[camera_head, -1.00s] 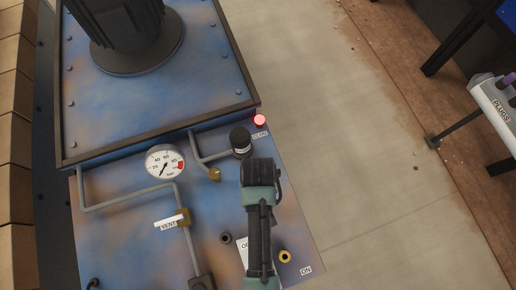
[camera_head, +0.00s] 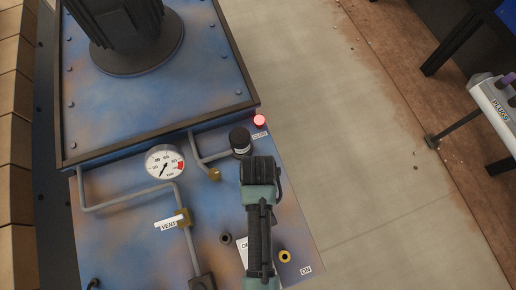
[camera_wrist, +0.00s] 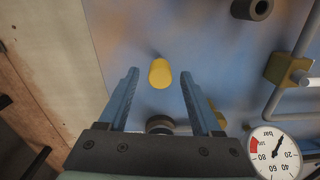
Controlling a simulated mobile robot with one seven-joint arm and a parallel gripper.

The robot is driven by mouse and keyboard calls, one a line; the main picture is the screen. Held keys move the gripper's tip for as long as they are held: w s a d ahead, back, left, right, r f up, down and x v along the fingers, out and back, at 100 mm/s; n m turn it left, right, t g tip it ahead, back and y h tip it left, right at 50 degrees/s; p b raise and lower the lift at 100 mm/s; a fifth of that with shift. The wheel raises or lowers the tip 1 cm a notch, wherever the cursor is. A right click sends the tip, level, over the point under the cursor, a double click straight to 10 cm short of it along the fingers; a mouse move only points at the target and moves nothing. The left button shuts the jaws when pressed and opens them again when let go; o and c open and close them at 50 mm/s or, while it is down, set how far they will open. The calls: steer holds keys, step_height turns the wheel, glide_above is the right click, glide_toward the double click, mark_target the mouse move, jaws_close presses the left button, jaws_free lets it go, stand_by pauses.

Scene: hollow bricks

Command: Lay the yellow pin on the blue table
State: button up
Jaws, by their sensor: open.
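The yellow pin (camera_wrist: 160,73) shows end-on in the wrist view, over the blue, rust-stained machine panel. It lies between the tips of my gripper (camera_wrist: 160,80), with a gap on both sides. My gripper is open and empty, its two blue fingers apart. In the head view my gripper (camera_head: 259,175) hangs over the panel and hides the pin; its fingertips are hidden too. A blue surface on dark legs, which looks like the blue table (camera_head: 509,12), is cut off at the top right of the head view.
The machine panel (camera_head: 140,235) carries a gauge (camera_head: 165,162), pipes, a black knob (camera_head: 240,141), a lit red lamp (camera_head: 260,120) and a yellow-rimmed socket (camera_head: 285,256) by an ON label. A grey PLUGS container (camera_head: 492,108) stands at right. Bare floor (camera_head: 350,150) lies between.

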step_height(320, 180, up, 11)
steer(key=p, duration=0.1)
steer(key=w+r+m+t, duration=0.1)
steer(key=w+r+t, duration=0.5)
steer(key=w+r, duration=0.65)
steer(key=w+r+t, duration=0.7)
steer(key=w+r, duration=0.2)
steer(key=r, duration=0.7)
step_height(320, 180, up, 24)
steer(key=s+t, duration=0.2)
steer(key=t, duration=0.6)
steer(key=s+r+m+t, duration=0.1)
steer(key=s+r+t, duration=0.5)
steer(key=s+r, duration=0.4)
step_height(320, 180, up, 4)
steer(key=shift+a+r, duration=0.2)
steer(key=shift+a, duration=0.05)
steer(key=shift+s+r+p, duration=0.1)
steer(key=shift+p, duration=0.25)
